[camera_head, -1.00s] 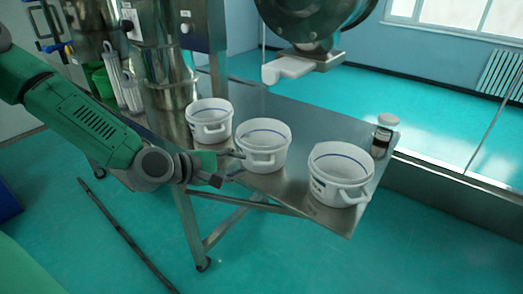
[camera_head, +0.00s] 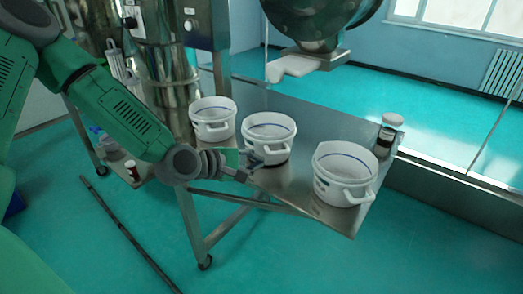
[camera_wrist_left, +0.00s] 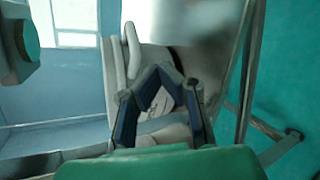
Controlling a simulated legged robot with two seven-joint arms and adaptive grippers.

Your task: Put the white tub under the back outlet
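Three white tubs with handles stand in a row at the steel table's front edge in the head view: a left tub (camera_head: 212,122), a middle tub (camera_head: 268,130) and a right tub (camera_head: 343,175). My left gripper (camera_head: 252,160) is at the near side of the middle tub. In the left wrist view its fingers (camera_wrist_left: 160,72) close together in front of a white tub (camera_wrist_left: 116,75); the exact grip on the handle is partly hidden. The middle tub looks slightly raised, with a dark shadow below it. A white outlet spout (camera_head: 290,68) hangs under the grey machine. My right gripper is out of view.
The steel table (camera_head: 290,104) is bare behind the tubs. A steel cylinder machine (camera_head: 165,75) stands behind the left tub. A low shelf (camera_head: 150,172) holds small bottles.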

